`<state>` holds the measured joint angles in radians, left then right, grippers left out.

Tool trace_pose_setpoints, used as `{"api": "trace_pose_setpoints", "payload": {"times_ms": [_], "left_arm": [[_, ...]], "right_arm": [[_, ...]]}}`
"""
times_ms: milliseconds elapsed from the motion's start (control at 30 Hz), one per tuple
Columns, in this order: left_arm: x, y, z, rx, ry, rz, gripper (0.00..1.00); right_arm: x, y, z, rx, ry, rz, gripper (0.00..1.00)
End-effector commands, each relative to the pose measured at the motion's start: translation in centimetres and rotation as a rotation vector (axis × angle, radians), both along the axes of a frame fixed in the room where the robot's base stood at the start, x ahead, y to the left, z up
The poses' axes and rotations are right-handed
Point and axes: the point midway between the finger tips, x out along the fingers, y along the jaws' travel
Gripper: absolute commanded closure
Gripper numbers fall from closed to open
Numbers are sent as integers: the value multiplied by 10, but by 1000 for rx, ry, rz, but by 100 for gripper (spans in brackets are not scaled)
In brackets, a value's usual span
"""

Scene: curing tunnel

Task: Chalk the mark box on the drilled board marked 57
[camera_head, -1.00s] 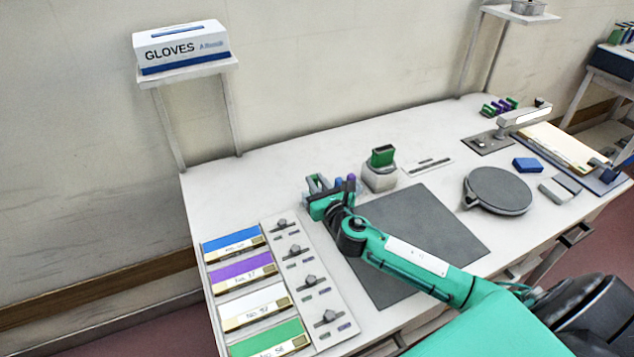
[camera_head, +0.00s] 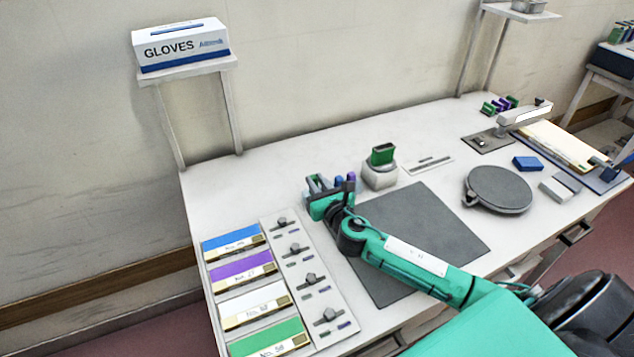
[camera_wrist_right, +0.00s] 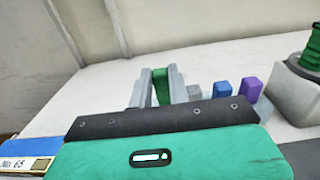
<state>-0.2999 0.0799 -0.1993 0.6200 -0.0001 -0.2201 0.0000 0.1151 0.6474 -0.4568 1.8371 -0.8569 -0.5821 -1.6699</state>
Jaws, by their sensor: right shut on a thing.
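My right gripper (camera_head: 318,183) is at the row of coloured sticks near the middle of the bench. In the right wrist view its two grey fingers (camera_wrist_right: 161,88) are shut on a green stick (camera_wrist_right: 162,84), which looks like chalk. Grey, blue (camera_wrist_right: 222,90) and purple (camera_wrist_right: 249,89) sticks stand just right of it. Four-sided boards lie in a column at the left: blue (camera_head: 232,241), purple (camera_head: 240,265), white (camera_head: 250,301) and green (camera_head: 268,339). Each has a number label and a small brown square; the blue one reads No. 65. The other numbers are blurred. My left gripper is not in view.
A grey panel with knobs (camera_head: 312,300) lies right of the boards. A dark mat (camera_head: 430,225) is under my right arm. A grey holder with a green block (camera_head: 380,172), a round dark plate (camera_head: 498,188) and a blue block (camera_head: 528,164) stand farther right. The bench's back left is clear.

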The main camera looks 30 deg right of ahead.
Motion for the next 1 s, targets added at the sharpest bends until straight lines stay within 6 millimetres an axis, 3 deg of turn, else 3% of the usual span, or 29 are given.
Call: {"api": "trace_pose_setpoints", "payload": {"times_ms": [733, 767, 867, 1000], "left_arm": [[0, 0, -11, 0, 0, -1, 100], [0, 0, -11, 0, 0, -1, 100], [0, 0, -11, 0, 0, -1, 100], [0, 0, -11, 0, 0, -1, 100]], "right_arm": [[0, 0, -15, 0, 0, 0, 100], [0, 0, -15, 0, 0, 0, 80], [0, 0, -15, 0, 0, 0, 60], [0, 0, -15, 0, 0, 0, 57]]}}
